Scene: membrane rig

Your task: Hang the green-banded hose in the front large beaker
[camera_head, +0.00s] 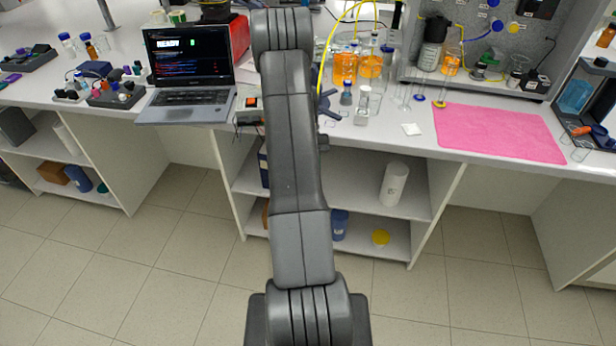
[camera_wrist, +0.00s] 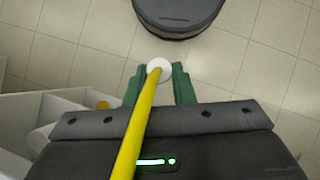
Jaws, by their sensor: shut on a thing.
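In the wrist view my gripper (camera_wrist: 159,78) has its two green fingers on either side of a yellow hose (camera_wrist: 139,125), near a round white end. The gripper is shut on this hose, which runs back toward the camera. No green band can be made out on it. In the head view a yellow hose (camera_head: 325,52) arcs up beside my arm, which hides my gripper. Two large beakers with orange liquid stand right of my arm: a left one (camera_head: 345,68) and a right one (camera_head: 370,66). I cannot tell clearly which is in front.
Small bottles (camera_head: 362,103) and thin glassware stand in front of the beakers. A grey rig panel (camera_head: 475,45) rises at the back right, beside a pink mat (camera_head: 500,132). A laptop (camera_head: 188,72) is left of my arm. The floor in front of the bench is clear.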

